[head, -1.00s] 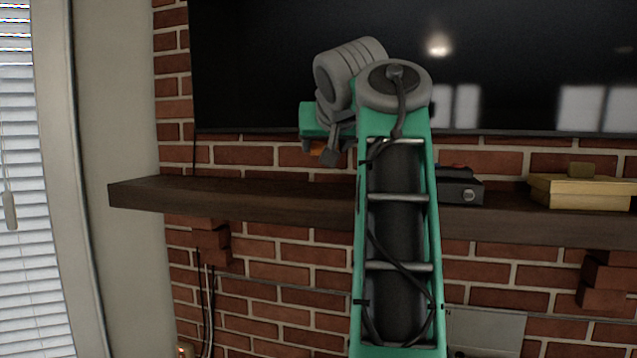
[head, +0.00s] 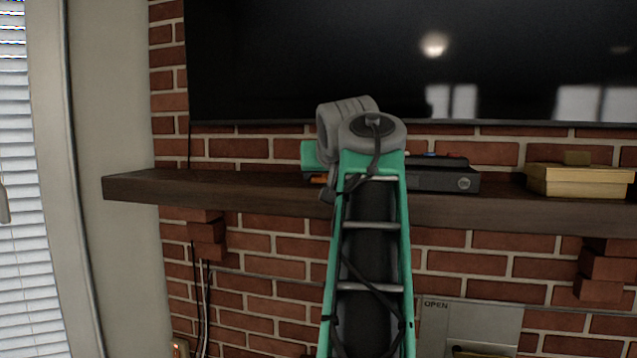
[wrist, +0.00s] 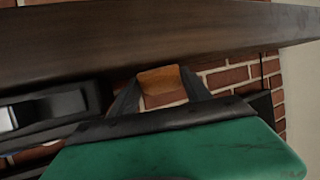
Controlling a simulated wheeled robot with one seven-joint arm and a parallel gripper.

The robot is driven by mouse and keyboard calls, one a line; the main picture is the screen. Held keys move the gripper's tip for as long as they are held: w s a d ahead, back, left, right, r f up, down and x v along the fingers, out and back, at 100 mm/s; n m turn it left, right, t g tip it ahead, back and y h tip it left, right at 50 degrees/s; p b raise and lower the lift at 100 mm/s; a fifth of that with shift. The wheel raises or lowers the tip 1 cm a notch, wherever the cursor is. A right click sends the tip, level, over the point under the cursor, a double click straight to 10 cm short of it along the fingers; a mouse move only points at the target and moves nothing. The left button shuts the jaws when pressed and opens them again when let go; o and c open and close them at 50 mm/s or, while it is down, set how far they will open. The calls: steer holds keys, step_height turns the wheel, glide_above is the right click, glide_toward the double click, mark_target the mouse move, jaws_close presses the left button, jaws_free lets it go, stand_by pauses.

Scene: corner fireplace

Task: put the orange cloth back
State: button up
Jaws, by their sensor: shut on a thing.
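The orange cloth (wrist: 160,80) is held between the two dark fingers of my gripper (wrist: 163,77) in the wrist view. My arm hides most of the gripper there. The dark wooden shelf also shows close by in the wrist view (wrist: 120,40). I cannot tell whether the cloth touches it.
A black box (head: 445,180) sits on the shelf right of my arm, with small red and dark things on top. A yellow box (head: 580,182) is farther right. A large dark screen (head: 300,60) hangs above. The shelf's left end is clear.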

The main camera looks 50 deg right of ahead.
steer(key=shift+s, duration=0.1)
steer(key=shift+f, duration=0.2)
steer(key=o, duration=1.2)
steer(key=shift+r, duration=0.1)
steer(key=shift+r+p, duration=0.3)
steer(key=shift+p, duration=0.1)
steer(key=p+v, duration=0.2)
steer(key=v, duration=0.9)
steer(key=shift+s+a, duration=0.25)
steer(key=shift+s, duration=0.05)
